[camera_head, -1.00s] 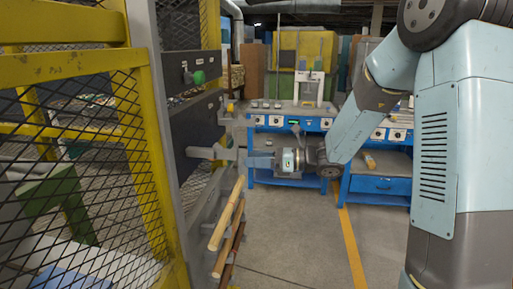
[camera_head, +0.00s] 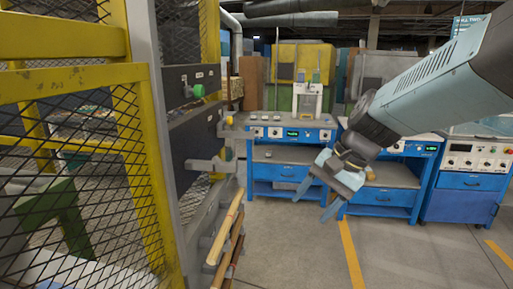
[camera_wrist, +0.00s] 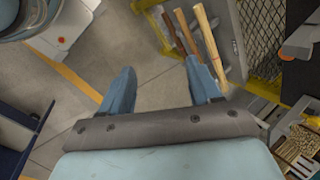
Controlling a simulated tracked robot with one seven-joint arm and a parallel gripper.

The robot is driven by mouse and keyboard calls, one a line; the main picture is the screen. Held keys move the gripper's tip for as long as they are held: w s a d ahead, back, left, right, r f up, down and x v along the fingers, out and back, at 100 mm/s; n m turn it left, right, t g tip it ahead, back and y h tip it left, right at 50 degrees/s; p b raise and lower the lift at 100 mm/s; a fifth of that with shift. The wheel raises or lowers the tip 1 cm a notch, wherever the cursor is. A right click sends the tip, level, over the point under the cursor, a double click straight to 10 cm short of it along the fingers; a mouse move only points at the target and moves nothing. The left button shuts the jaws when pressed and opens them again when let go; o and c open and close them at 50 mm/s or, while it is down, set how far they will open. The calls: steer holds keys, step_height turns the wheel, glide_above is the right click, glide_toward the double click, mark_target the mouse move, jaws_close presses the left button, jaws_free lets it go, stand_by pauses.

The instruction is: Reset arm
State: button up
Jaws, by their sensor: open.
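My gripper (camera_head: 317,200) hangs over the open floor in the head view, with its two blue fingers apart and pointing down to the left. In the wrist view my gripper (camera_wrist: 161,80) is open, with only bare floor between the fingers. It holds nothing. My arm comes in from the upper right and slants down to the gripper. No other object is named by the task.
Wooden bars (camera_head: 226,232) lean at the rack beside the yellow mesh fence (camera_head: 85,150); they also show in the wrist view (camera_wrist: 207,36). Blue workbenches (camera_head: 290,165) stand behind. A grey floor with a yellow line (camera_head: 350,255) is clear in front.

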steer(key=s+d+r+n+t+h, duration=0.4)
steer(key=s+d+n+h, duration=0.1)
steer(key=d, duration=0.6)
steer(key=shift+s+d+n, duration=0.2)
steer(key=shift+s+n, duration=0.2)
steer(key=shift+r, duration=0.1)
steer(key=shift+c, duration=0.3)
